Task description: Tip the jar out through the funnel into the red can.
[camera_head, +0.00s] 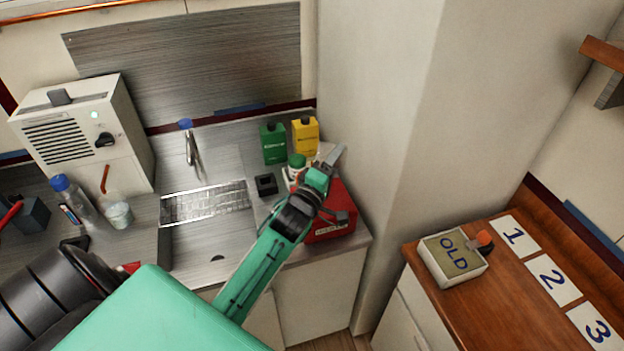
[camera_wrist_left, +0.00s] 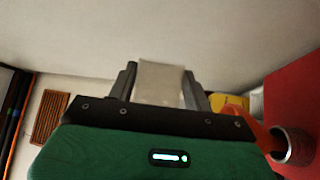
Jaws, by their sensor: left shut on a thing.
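The red can (camera_head: 340,226) stands at the right end of the counter; its red side also shows at the right of the left wrist view (camera_wrist_left: 297,98). My left gripper (camera_head: 336,155) is above the can's back part. In the left wrist view its fingers (camera_wrist_left: 162,84) are shut on a pale grey-beige piece (camera_wrist_left: 160,82); I cannot tell whether this is the jar. A white jar with a green lid (camera_head: 296,161) shows partly behind the gripper. A dark round opening with a grey rim (camera_wrist_left: 293,146) shows beside the can; I cannot make out a funnel. My right gripper is out of view.
Green (camera_head: 273,145) and yellow (camera_head: 306,136) bottles stand behind the gripper, near the wall corner. A small black box (camera_head: 266,184) is left of it. A ribbed sink drainer (camera_head: 205,202) lies farther left. A wall separates the wooden counter (camera_head: 500,300).

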